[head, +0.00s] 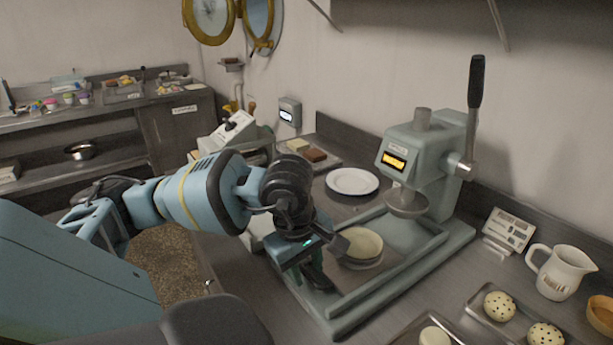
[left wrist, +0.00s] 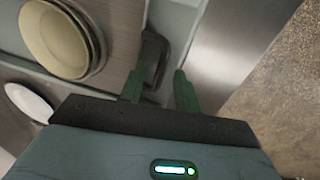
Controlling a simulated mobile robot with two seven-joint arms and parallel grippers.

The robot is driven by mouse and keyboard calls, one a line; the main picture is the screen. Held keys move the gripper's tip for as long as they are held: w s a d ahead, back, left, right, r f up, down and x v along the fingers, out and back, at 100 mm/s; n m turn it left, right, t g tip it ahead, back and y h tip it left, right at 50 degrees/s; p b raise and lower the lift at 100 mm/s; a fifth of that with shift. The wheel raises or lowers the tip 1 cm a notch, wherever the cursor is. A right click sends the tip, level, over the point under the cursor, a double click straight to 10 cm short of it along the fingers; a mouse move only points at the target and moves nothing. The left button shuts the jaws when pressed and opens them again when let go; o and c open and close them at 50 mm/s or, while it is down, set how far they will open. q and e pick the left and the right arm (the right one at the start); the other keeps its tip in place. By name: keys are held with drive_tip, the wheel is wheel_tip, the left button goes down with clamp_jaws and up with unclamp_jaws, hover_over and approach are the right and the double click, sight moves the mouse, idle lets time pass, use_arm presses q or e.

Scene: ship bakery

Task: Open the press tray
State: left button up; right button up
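The press (head: 440,150) is a grey-green machine with an upright black-gripped lever (head: 476,85) and a lit amber display. Its low tray (head: 385,283) lies in the base frame, with a round pale disc in a dish (head: 362,250) on it. My left gripper (head: 315,272) is at the tray's left end, pointing down. In the left wrist view its two green fingers (left wrist: 160,90) are apart. A dark handle (left wrist: 154,50) shows by the left finger; I cannot tell whether the fingers touch it. My right gripper is not in view.
A white plate (head: 352,181) sits behind the tray. A white jug (head: 562,270), a small sign (head: 508,230) and a tray of speckled buns (head: 480,302) stand at right. The counter's front edge drops to the floor (head: 172,265) at left.

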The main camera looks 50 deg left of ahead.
use_arm(q)
wheel_tip(320, 180, up, 8)
drive_tip(key=s, duration=0.1)
drive_tip(key=shift+s, duration=0.15)
drive_tip(key=shift+f, duration=0.2)
idle(0.6)
